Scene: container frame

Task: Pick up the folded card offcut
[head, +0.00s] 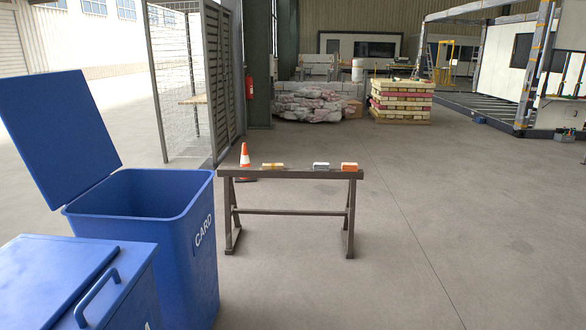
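Three small items lie apart in a row on top of a dark trestle (290,173) in the head view. The left one is a flat tan-yellow piece (273,166) that looks most like the folded card offcut, though it is too small to be sure. A grey-blue and white item (321,166) lies to the right of the middle. An orange item (348,167) with a pale edge lies near the trestle's right end. Neither of my grippers is in view.
An open blue bin marked CARD (205,262) stands left of the trestle, its lid raised. A closed blue bin (58,285) stands nearer at the lower left. An orange-white cone (245,156) stands behind the trestle's left end. The floor in front and right is clear.

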